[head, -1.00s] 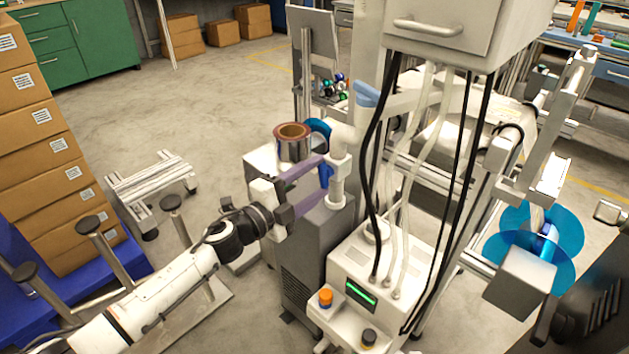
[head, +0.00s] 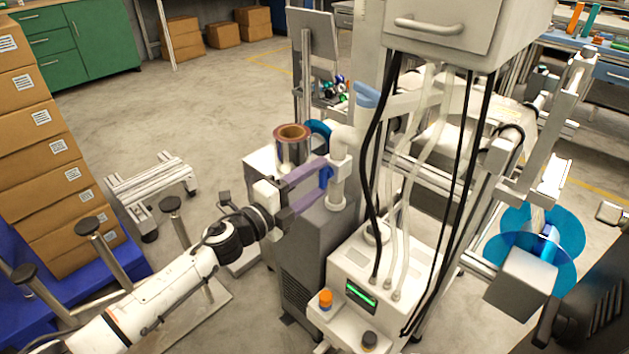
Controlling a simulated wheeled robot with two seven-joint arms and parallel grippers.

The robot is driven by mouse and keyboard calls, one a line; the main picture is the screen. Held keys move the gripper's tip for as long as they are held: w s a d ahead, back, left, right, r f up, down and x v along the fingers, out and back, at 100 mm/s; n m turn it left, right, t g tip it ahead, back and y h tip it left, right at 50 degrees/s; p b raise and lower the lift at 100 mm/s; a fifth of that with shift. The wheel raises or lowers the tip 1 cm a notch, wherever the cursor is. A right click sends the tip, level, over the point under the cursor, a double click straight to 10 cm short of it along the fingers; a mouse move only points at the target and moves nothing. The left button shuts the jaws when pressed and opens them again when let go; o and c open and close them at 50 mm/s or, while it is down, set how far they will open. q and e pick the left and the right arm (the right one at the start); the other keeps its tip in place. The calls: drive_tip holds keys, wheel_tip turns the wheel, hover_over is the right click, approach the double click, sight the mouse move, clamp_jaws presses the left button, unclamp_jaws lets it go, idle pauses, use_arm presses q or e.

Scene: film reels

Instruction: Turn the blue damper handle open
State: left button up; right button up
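A blue handle (head: 326,178) sits on the left side of a white vertical pipe (head: 339,185), in the middle of the head view. My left gripper (head: 322,177) reaches it from the left, with its two purple fingers apart, one above and one below the handle. The handle shows between the fingertips; I cannot tell whether either finger touches it. My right gripper is not in view.
A white machine (head: 362,290) with a green display, black cables and pale hoses stands to the right. Stacked cartons (head: 45,170) are at the left. Open floor (head: 210,95) lies behind.

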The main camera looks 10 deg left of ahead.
use_arm(q)
drive_tip(key=o, duration=0.4)
drive_tip(key=shift+a, duration=0.1)
drive_tip(key=p+v, duration=0.1)
drive_tip(key=v, duration=0.9)
drive_tip(key=shift+s, duration=0.15)
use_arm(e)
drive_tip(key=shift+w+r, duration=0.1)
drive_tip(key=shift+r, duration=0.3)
use_arm(q)
drive_tip(key=shift+s+f, duration=0.1)
drive_tip(key=s+f+n+g+y+p, duration=0.2)
drive_tip(key=s+f+n, duration=0.3)
drive_tip(key=s+n, duration=0.2)
drive_tip(key=s+a+f+n+g+y+p, duration=0.1)
drive_tip(key=s+f+n, duration=0.5)
drive_tip(key=s, duration=0.6)
drive_tip(key=s+a+f+n+g+y+p, duration=0.1)
drive_tip(key=s+f+n+g+y+p, duration=0.2)
drive_tip(key=s+n, duration=0.6)
drive_tip(key=shift+s+a+f+n+y+p, duration=0.1)
drive_tip(key=shift+f+n+y+p, duration=0.3)
drive_tip(key=shift+f, duration=0.45)
drive_tip(key=shift+s+f+n+y+p, duration=0.1)
drive_tip(key=shift+f+n+y, duration=0.1)
drive_tip(key=shift+f+y, duration=0.55)
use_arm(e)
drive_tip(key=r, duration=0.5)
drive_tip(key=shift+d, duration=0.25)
